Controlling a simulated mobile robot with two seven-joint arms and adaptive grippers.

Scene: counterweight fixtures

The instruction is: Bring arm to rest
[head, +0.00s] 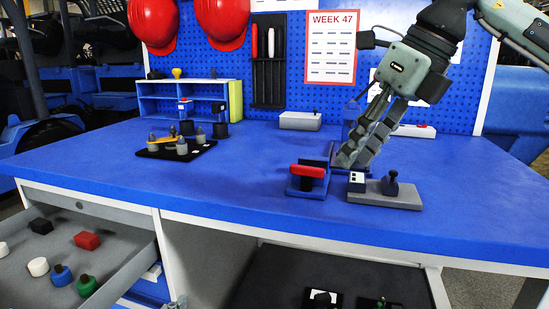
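My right gripper (354,160) comes down from the upper right, fingers pointing down and left. Its tips are low over the table, in front of a blue upright part on a dark blue base, which they partly hide. The two fingers lie close together in this view, so I cannot tell whether they are open or hold something. A small grey part at the bottom edge (177,303) may be my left gripper. A red bar (307,171) lies on a small blue fixture, left of the fingertips. A yellow arm (162,141) lies among grey weights on a black board (150,153).
A grey base with a black knob (391,187) stands right of the fingertips. A grey box (300,121) and blue shelf (184,89) stand at the back. An open drawer (134,263) holds several coloured pieces. The table's left front (200,195) is clear.

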